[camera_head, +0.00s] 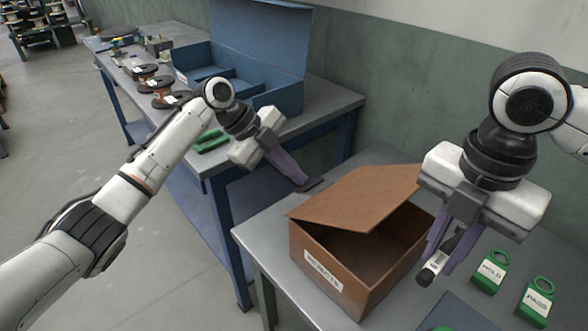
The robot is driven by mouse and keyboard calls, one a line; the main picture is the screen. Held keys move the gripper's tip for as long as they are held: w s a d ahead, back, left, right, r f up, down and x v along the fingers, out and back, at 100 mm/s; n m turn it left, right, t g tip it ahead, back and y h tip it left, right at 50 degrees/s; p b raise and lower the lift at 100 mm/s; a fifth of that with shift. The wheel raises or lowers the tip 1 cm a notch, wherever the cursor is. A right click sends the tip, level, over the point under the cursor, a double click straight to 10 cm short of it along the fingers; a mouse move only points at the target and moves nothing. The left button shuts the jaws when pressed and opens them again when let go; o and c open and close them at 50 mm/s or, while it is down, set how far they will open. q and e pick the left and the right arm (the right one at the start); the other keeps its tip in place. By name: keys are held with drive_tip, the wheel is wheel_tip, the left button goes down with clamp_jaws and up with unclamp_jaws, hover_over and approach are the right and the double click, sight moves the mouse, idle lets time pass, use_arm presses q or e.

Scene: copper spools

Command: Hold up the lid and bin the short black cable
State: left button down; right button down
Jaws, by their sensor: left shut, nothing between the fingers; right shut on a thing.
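A brown box (318,262) with a white label stands on the near grey table. Its brown lid (362,198) is partly open and tilted, with a dark gap on its right side showing the inside. My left gripper (311,186) is shut and empty, its fingertips by the lid's back left edge; I cannot tell whether they touch it. My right gripper (440,258) is shut on the short black cable (426,277), which carries a white tag. It holds the cable just right of the box's opening; the fingers hide part of it.
Green tags marked HOLD (490,272) and PASS (537,302) lie right of the box. A blue mat (452,311) lies at the front. A blue bin with a raised lid (262,38) and copper spools (158,84) stand on the far bench.

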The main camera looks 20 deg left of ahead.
sight(392, 201)
use_arm(q)
drive_tip(key=shift+s+d+f, duration=0.15)
drive_tip(key=shift+d+f, duration=0.1)
drive_tip(key=shift+f, duration=0.5)
drive_tip(key=shift+s+d+f, duration=0.25)
drive_tip(key=shift+d+f, duration=0.05)
drive_tip(key=shift+f, duration=0.2)
use_arm(e)
drive_tip(key=shift+w+a, duration=0.95)
drive_tip(key=shift+a, duration=0.45)
drive_tip(key=shift+w+a, duration=1)
drive_tip(key=shift+a, duration=0.35)
drive_tip(key=shift+w+a, duration=0.95)
drive_tip(key=shift+a, duration=0.45)
drive_tip(key=c, duration=1.1)
unclamp_jaws()
drive_tip(key=shift+d, duration=0.1)
